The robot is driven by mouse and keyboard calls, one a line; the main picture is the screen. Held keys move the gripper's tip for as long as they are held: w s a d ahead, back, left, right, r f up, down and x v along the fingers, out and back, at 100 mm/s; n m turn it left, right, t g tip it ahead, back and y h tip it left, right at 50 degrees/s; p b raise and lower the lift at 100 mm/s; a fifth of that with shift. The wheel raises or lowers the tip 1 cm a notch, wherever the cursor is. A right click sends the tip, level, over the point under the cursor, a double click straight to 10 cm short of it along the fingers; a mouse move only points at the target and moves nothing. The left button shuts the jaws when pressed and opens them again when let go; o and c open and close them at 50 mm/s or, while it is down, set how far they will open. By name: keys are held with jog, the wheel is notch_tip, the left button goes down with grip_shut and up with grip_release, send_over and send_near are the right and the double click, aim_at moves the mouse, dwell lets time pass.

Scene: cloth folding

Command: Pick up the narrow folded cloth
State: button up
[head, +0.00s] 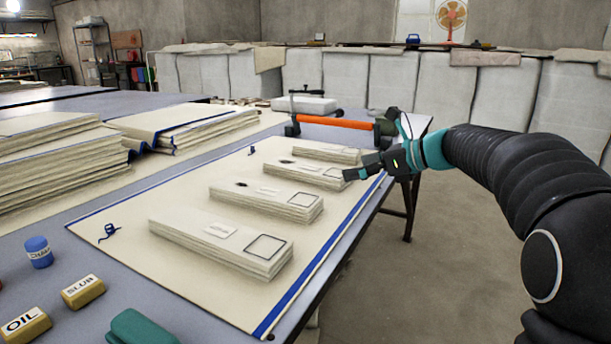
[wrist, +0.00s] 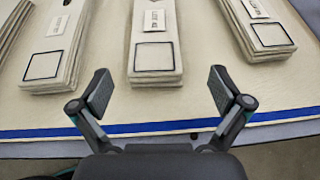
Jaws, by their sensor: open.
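Several cream folded cloths lie in a row on a cream, blue-edged sheet. Each is a long, layered strip with a printed label. All look narrow, so I cannot tell which one the task names. In the head view the third cloth from the front (head: 311,175) has its right end by my gripper (head: 360,168). In the wrist view this cloth (wrist: 153,50) appears in the middle, with a square outline at its near end. My gripper is open and empty; its fingers point at that end, spread wider than the cloth. Contact is not visible.
Neighbouring folded cloths lie on the left (wrist: 58,50) and right (wrist: 260,28) in the wrist view. The sheet's blue edge (wrist: 130,128) runs along the table's side. Cloth stacks (head: 50,165), small blocks (head: 82,291) and an orange-barred tool (head: 335,122) lie around the sheet.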

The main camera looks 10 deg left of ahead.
aim_at(336, 173)
jog(key=shift+x, duration=1.2)
jog(key=shift+s+b+x, duration=0.15)
jog(key=shift+b+x, duration=0.2)
jog(key=shift+x, duration=0.95)
jog(key=shift+s+b+x, duration=0.2)
jog(key=shift+b+x, duration=0.15)
jog(key=shift+x, duration=0.95)
jog(key=shift+f, duration=0.1)
jog(key=c, duration=1.1)
